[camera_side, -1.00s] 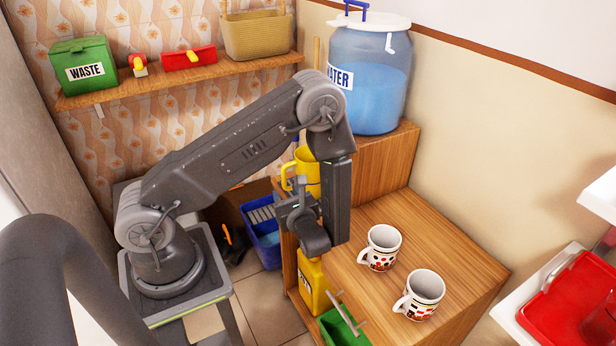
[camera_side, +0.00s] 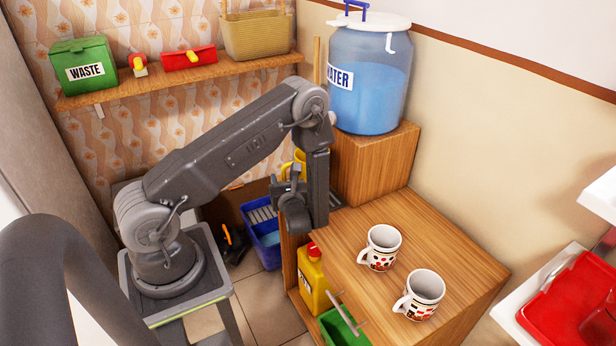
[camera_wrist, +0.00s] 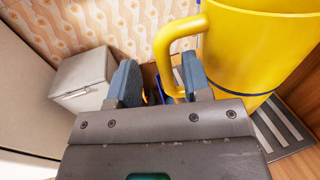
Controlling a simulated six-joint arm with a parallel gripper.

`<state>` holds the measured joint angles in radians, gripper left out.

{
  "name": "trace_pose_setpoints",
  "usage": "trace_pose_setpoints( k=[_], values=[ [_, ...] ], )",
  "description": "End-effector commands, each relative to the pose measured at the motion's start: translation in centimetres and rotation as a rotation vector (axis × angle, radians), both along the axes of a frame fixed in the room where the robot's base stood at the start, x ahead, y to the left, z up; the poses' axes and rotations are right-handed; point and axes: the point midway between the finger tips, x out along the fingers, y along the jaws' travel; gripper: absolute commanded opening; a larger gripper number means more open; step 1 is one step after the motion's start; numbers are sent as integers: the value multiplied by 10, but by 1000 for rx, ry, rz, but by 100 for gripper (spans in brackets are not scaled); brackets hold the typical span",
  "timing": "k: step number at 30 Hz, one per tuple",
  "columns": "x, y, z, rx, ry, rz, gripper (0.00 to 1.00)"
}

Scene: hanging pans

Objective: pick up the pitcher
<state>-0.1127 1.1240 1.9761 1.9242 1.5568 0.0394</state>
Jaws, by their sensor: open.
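The yellow pitcher (camera_wrist: 265,50) fills the upper right of the wrist view, with its handle (camera_wrist: 172,45) reaching left. In the side view only a sliver of the pitcher (camera_side: 300,158) shows behind my wrist. My gripper (camera_wrist: 160,82) is open, with its two blue-grey fingers apart. The handle is beyond the fingers and lines up with the gap near the right finger in the wrist view. I cannot tell whether any part of it is between them. In the side view my gripper (camera_side: 283,188) is mostly hidden by my wrist.
Two patterned mugs (camera_side: 381,248) (camera_side: 420,294) stand on the wooden cabinet top (camera_side: 350,222). The water jar (camera_side: 368,80) stands on a raised wooden block behind. A yellow bottle (camera_side: 314,285), a green container (camera_side: 340,326) and a blue crate (camera_side: 264,237) are lower, near the cabinet's left side.

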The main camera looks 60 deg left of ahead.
Motion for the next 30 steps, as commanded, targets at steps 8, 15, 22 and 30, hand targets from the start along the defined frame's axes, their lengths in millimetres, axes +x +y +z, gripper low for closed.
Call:
trace_pose_setpoints(
  k=[8, 15, 22, 30],
  values=[
    [12, 36, 0, 0, -2, 3, 45],
    [14, 39, 0, 0, 0, 0, 45],
    [14, 38, 0, 0, 0, 0, 28],
    [14, 38, 0, 0, 0, 0, 2]
  ],
)
